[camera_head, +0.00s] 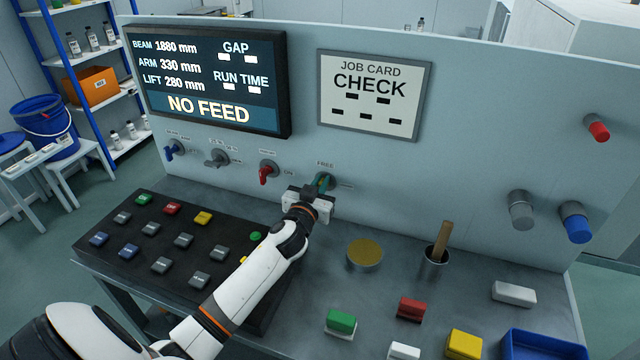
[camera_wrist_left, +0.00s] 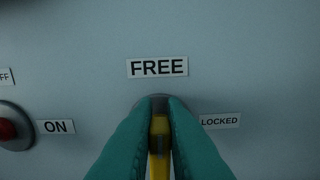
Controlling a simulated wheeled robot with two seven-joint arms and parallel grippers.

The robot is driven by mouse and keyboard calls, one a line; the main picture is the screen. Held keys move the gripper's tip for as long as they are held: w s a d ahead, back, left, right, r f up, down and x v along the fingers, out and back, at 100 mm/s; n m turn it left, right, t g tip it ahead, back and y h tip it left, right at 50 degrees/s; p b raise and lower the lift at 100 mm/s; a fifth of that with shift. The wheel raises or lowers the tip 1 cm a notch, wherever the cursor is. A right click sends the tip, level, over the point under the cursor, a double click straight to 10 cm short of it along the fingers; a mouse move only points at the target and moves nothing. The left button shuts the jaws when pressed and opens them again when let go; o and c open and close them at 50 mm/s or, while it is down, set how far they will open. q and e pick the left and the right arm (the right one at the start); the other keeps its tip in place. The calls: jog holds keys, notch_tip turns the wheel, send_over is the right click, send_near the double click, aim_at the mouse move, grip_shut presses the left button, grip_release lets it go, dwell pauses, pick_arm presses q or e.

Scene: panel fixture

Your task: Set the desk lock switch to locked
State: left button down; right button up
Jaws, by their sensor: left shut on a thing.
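The desk lock switch (camera_wrist_left: 160,138) has a yellow handle with a dark mark, on a round grey base on the upright panel. In the left wrist view its handle points straight up to the FREE label (camera_wrist_left: 157,67). The LOCKED label (camera_wrist_left: 220,121) is to its right. My left gripper (camera_head: 322,184) is at the switch in the head view. Its teal fingers, close up in the left wrist view (camera_wrist_left: 160,125), are shut on the handle, one on each side. The lower part of the switch is hidden by the fingers. My right gripper is not in view.
A red switch (camera_head: 267,172) with an ON label is left of the lock switch. Below are a black button box (camera_head: 110,240), a round gold-topped piece (camera_head: 364,254) and a cup (camera_head: 436,262) with a wooden stick. Coloured blocks and a blue tray (camera_head: 545,345) lie on the right.

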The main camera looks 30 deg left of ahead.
aim_at(333, 184)
pick_arm(q)
jog(key=m, duration=0.3)
jog(key=d+m, duration=0.1)
jog(key=m, duration=0.5)
jog(key=shift+w+d+f, duration=0.2)
jog(key=shift+d+f, duration=0.05)
jog(key=shift+f, duration=0.1)
jog(key=m, duration=0.4)
jog(key=shift+d+f+m, duration=0.15)
jog(key=shift+f+m, duration=0.15)
jog(key=shift+f, duration=0.05)
jog(key=shift+d+f+m, duration=0.1)
jog(key=shift+f+m, duration=0.1)
jog(key=shift+m, duration=0.75)
jog(key=shift+f+m, duration=0.15)
jog(key=shift+m, duration=0.8)
jog(key=c, duration=1.5)
grip_release()
